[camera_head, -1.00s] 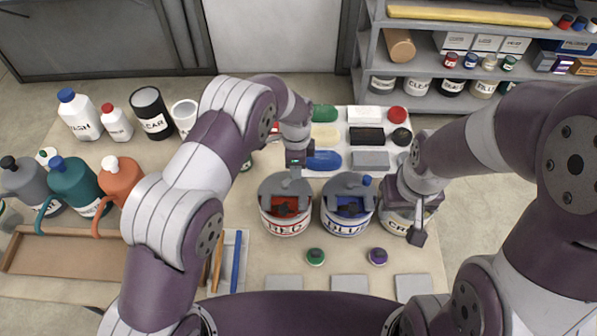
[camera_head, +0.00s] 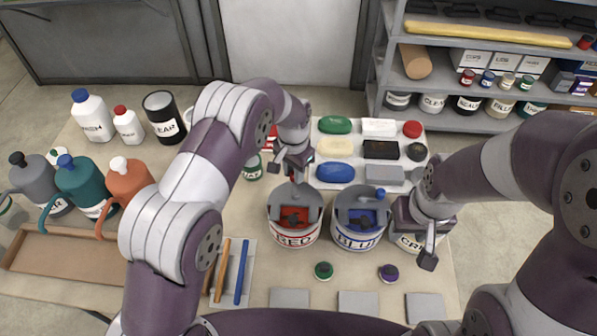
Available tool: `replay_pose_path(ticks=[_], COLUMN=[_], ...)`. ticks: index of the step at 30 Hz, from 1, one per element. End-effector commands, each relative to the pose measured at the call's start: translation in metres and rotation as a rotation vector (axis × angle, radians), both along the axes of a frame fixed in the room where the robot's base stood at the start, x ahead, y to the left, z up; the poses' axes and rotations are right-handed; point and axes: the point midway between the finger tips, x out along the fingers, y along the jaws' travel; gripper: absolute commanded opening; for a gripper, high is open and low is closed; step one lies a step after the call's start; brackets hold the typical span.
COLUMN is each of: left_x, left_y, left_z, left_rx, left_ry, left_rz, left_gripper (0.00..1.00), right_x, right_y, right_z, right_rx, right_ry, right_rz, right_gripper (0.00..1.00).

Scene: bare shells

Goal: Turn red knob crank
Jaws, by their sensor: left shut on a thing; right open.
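The red can (camera_head: 293,238), labelled RED, stands on the table with red contents showing in its open top and a grey crank mechanism across it. My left gripper (camera_head: 293,172) is shut at the far rim of this can, on the crank's knob; the fingers mostly hide the knob. The blue can (camera_head: 358,241), labelled BLUE, stands just to the right, with a blue knob (camera_head: 380,193) on its own crank. My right gripper (camera_head: 428,250) is open and empty, above and in front of a cream can (camera_head: 409,241) that it partly hides.
Coloured blocks and discs, such as a blue one (camera_head: 334,173), lie behind the cans. Jugs, such as an orange one (camera_head: 127,183), and a wooden tray (camera_head: 60,262) occupy the left. Shelves (camera_head: 480,118) stand behind.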

Motion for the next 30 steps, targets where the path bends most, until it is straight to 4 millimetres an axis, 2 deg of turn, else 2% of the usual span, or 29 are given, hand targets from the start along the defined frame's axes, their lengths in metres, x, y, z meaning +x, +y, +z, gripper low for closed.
replay_pose_path(ticks=[15, 30], left_x=[-0.002, -0.005], left_y=[0.015, 0.019], left_z=[0.004, 0.004], left_rx=[-0.004, -0.004], left_ry=[-0.010, -0.010], left_rz=[0.394, 0.514], left_gripper=[0.00, 0.00], right_x=[0.000, 0.000], right_y=[0.000, 0.000], right_z=[-0.003, -0.004], right_rx=[0.000, 0.000], right_ry=[0.000, 0.000], right_rz=[0.000, 0.000], right_gripper=[0.43, 0.43])
